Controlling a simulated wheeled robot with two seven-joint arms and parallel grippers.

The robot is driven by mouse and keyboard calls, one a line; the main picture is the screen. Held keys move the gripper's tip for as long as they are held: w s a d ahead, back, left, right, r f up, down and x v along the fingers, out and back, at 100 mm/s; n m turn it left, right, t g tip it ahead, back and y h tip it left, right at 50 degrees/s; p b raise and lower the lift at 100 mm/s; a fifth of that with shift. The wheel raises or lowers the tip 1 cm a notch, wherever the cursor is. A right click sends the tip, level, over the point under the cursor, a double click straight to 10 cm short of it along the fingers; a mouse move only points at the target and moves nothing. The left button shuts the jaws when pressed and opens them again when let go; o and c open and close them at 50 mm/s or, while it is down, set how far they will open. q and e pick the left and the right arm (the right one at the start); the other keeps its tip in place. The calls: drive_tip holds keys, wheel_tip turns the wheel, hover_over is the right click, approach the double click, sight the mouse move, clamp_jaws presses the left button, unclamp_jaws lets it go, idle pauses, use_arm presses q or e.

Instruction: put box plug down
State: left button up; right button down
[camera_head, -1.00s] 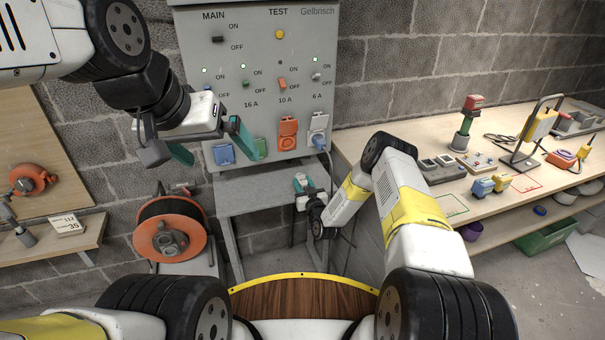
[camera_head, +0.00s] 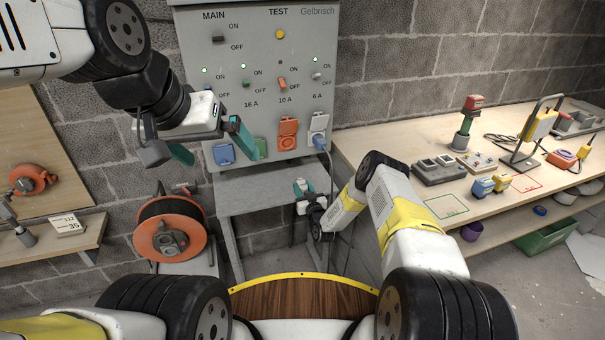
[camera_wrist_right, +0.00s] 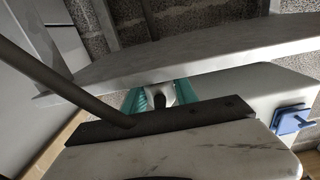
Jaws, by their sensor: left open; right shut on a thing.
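My right gripper (camera_head: 303,187) is at the front right part of the grey shelf below the panel. In the right wrist view its teal fingers (camera_wrist_right: 159,97) are shut on a small dark and pale thing, which I take to be the box plug (camera_wrist_right: 158,95). The fingers and wrist hide most of it. I cannot tell whether it touches the shelf. My left gripper (camera_head: 211,146) is open and empty in front of the panel's left side, near the blue socket cover (camera_head: 224,155).
The grey panel (camera_head: 258,100) has switches and sockets; a cable hangs from the 6 A socket (camera_head: 319,140). The grey shelf (camera_head: 250,198) is bare on its left. An orange reel (camera_head: 170,240) stands at left. The workbench (camera_head: 400,145) at right holds several tools.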

drive_tip(key=shift+f, duration=0.2)
drive_tip(key=c, duration=0.9)
unclamp_jaws()
drive_tip(key=shift+c, duration=0.2)
drive_tip(key=shift+r, duration=0.1)
